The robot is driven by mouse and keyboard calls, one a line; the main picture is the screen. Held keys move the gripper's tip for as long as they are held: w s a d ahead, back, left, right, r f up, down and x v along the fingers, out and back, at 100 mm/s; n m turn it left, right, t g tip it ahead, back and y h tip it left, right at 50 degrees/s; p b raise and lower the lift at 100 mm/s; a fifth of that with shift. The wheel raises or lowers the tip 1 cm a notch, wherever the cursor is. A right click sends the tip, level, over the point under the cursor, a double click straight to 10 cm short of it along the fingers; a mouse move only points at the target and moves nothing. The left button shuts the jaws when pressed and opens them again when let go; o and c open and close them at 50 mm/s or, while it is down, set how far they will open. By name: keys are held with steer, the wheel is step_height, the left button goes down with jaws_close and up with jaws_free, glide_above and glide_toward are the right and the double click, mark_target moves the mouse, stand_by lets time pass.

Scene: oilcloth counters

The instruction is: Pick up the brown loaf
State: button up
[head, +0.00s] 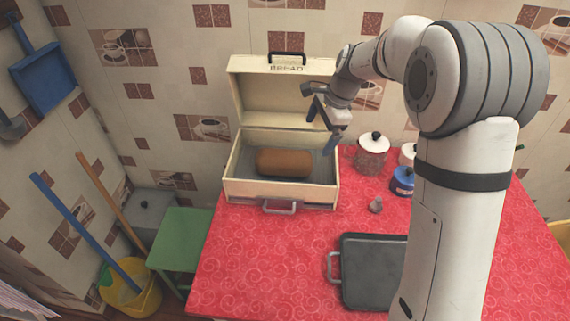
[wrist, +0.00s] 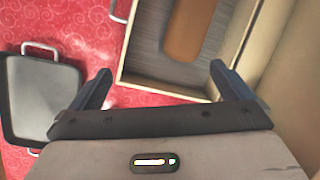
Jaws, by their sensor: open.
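The brown loaf (head: 284,162) lies in the open cream bread box (head: 233,188), near the middle of its floor, with its long side running left to right in the head view. The wrist view shows part of the loaf (wrist: 187,28) at the top, cut off by the frame edge. My gripper (head: 324,128) is open and empty. It is above the right side of the bread box, up and to the right of the loaf, apart from it. In the wrist view its two fingers (wrist: 160,80) stand wide apart, with the box's edge between them.
The box's lid (head: 284,95) stands raised at the back. A glass jar (head: 372,158), a blue container (head: 402,181) and a small grey lump (head: 376,205) are to the right. A dark tray (head: 370,272) lies in front. The red counter (head: 255,260) is clear at front left.

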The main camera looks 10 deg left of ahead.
mark_target(287, 155)
steer(key=w+a+f+m, duration=0.1)
steer(key=w+a+f, duration=0.1)
steer(key=f, duration=0.2)
steer(key=w+a+f+m+b, duration=0.1)
steer(key=w+a+f+m, duration=0.1)
steer(key=a+f, duration=0.1)
steer(key=w+a+f+m+g+b, duration=0.1)
steer(key=w+a+f, duration=0.1)
steer(key=f, duration=0.3)
steer(key=shift+w+a+f+m+y, duration=0.3)
steer(key=shift+w+a+y, duration=0.1)
steer(key=shift+a, duration=0.3)
steer(key=x, duration=0.8)
steer(key=shift+w+a, duration=0.1)
steer(key=shift+a, duration=0.05)
steer(key=shift+c, duration=0.3)
steer(key=c, duration=1.2)
